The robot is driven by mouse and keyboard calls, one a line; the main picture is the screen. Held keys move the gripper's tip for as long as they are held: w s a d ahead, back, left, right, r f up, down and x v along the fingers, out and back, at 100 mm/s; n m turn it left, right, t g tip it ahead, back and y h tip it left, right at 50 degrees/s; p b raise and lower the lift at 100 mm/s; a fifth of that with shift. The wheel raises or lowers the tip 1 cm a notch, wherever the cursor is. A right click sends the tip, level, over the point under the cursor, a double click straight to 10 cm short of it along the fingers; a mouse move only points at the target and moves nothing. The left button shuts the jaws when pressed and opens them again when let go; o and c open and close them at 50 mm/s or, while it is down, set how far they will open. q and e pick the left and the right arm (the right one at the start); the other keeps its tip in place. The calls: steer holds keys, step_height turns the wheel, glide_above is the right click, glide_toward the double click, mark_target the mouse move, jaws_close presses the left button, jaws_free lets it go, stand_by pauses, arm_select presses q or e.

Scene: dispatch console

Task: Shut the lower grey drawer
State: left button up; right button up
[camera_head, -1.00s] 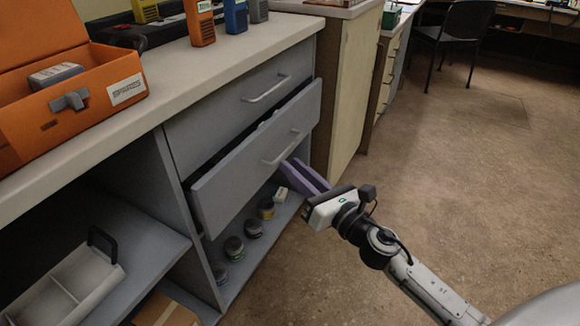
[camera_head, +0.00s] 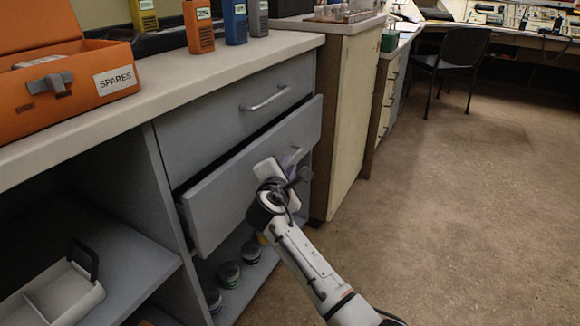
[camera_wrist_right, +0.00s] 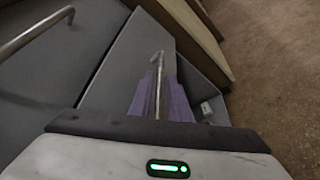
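The lower grey drawer (camera_head: 228,199) stands partly pulled out under the closed upper drawer, with a dark gap behind its top edge. Its bar handle (camera_head: 291,158) is partly hidden by my right gripper in the head view. My right gripper (camera_head: 293,168) is at the drawer front. In the right wrist view its purple fingers (camera_wrist_right: 161,95) are at the handle (camera_wrist_right: 159,85), which runs along the middle of them. Whether they grip the bar or only lie against it cannot be told. My left gripper is out of view.
An orange SPARES case (camera_head: 60,85) and several radios (camera_head: 198,27) stand on the countertop. Jars (camera_head: 229,274) sit on the shelf below the drawer. A cream cabinet (camera_head: 345,120) stands right of the drawers. Open floor lies to the right, with a dark chair (camera_head: 460,60) farther back.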

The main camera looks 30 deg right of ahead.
mark_target(290, 162)
steer(key=b+x, duration=0.1)
steer(key=x, duration=0.2)
steer(key=shift+w+d+f, duration=0.1)
steer(key=shift+w+d, duration=0.15)
steer(key=shift+w, duration=0.05)
steer(key=shift+w+d, duration=0.2)
jaws_close()
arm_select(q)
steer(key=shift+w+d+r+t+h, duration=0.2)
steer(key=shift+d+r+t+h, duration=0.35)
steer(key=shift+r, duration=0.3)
